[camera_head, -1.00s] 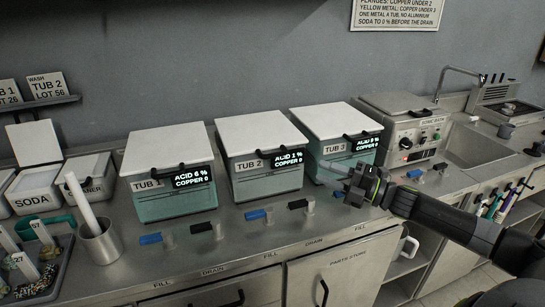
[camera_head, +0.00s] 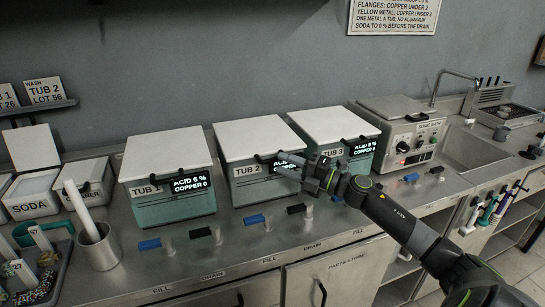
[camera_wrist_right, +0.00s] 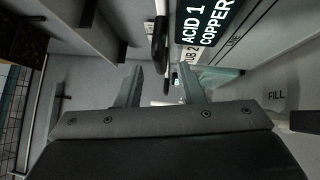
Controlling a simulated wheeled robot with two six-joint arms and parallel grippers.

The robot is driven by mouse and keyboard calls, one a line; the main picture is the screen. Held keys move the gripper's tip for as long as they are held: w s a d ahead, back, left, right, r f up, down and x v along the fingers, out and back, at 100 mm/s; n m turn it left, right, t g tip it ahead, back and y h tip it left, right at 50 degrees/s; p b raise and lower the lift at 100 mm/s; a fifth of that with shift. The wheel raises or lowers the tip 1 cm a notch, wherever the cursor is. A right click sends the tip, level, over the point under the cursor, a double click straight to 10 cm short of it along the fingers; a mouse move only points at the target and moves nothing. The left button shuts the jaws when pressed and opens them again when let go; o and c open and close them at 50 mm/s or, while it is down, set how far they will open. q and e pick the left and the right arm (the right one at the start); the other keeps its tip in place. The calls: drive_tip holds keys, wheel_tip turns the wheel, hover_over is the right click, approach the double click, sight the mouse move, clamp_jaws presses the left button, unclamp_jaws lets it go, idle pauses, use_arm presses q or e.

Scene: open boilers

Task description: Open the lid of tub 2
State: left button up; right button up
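Tub 2 (camera_head: 246,190) is a teal-fronted box in the middle of the counter. Its white lid (camera_head: 258,137) is closed and has a dark handle along the front edge. Its display is partly hidden behind my right gripper (camera_head: 291,170), which hovers in front of the tub's right front side. In the right wrist view the gripper (camera_wrist_right: 162,78) has its two fingers apart with nothing held between them. A dark handle bar (camera_wrist_right: 158,45) lies in line with the gap, beyond the fingertips, beside the tub's display (camera_wrist_right: 208,20). My left gripper is out of view.
Closed tub 1 (camera_head: 167,211) stands left, and closed tub 3 (camera_head: 355,163) stands right, partly behind my right arm. Blue and black valve handles (camera_head: 254,219) line the counter front. A metal cup (camera_head: 99,250) stands at left.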

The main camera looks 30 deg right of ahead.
sight(276, 161)
drive_tip(key=shift+p+x, duration=0.7)
drive_tip(key=shift+x, duration=1.5)
drive_tip(key=shift+c, duration=0.2)
clamp_jaws()
